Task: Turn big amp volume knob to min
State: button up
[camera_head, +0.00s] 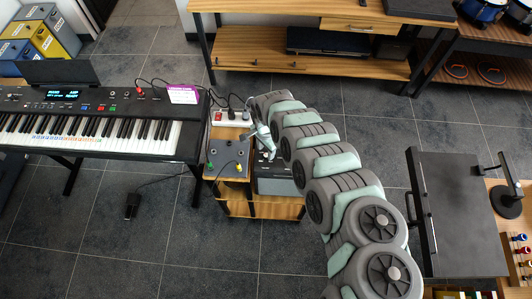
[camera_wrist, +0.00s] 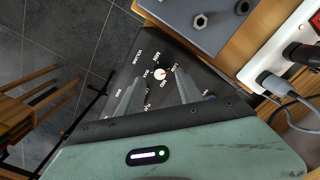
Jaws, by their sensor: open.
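The big amp (camera_head: 274,184) is a dark box on a small wooden stand, partly covered by my arm. Its black control panel (camera_wrist: 125,70) fills the middle of the wrist view and carries small white print. A round white knob (camera_wrist: 160,75) with a red mark sits on this panel; the print around it is too small to read surely. My gripper (camera_wrist: 158,78) is open, its two grey fingers on either side of the knob. I cannot tell whether they touch it. In the head view my gripper (camera_head: 265,150) is over the amp's top, and the knob is hidden.
A grey box (camera_head: 228,156) with plugs stands left of the amp and shows in the wrist view (camera_wrist: 205,22). A power strip (camera_head: 230,118) with cables lies behind. A keyboard (camera_head: 95,120) is at left, a black table (camera_head: 455,210) at right.

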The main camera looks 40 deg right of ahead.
aim_at(266, 155)
jog(key=shift+f+b, duration=0.3)
jog(key=shift+f, duration=1.25)
jog(key=shift+c, duration=0.5)
grip_shut()
